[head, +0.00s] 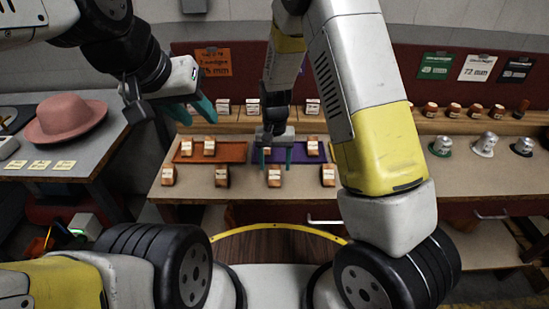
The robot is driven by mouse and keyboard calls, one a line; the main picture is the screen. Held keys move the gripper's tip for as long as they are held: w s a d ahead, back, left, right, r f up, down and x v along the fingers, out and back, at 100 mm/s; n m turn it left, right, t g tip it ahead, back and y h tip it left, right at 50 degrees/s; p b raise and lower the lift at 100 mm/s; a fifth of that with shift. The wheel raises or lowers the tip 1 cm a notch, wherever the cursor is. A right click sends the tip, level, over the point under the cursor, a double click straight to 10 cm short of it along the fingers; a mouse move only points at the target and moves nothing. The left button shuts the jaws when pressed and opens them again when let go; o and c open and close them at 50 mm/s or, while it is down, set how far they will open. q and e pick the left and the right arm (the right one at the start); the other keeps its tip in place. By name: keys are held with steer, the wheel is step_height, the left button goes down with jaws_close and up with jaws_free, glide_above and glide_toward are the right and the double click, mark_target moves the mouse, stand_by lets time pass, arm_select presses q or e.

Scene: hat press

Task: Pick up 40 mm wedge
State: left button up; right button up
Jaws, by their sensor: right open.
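Several small orange-brown wedges with white labels stand on the light wooden bench; the labels are too small to read, so I cannot tell which is the 40 mm wedge. One wedge (274,180) stands at the front, just below my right gripper (276,160). That gripper points down, its teal fingers apart, and I cannot tell whether they reach around the wedge. Other front wedges stand at the left (168,176), centre left (222,177) and right (328,177). My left gripper (192,110) hangs above the bench's left end, its teal fingers apart, with nothing seen between them.
An orange tray (236,152) holding wedges and a purple tray (313,155) lie behind the front row. More labelled blocks (223,106) stand on a raised shelf. A pink hat (66,116) sits on the left table. My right forearm covers part of the bench's right side.

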mark_target(275, 169)
steer(key=shift+f, duration=1.55)
jaws_close()
steer(key=shift+r, duration=0.1)
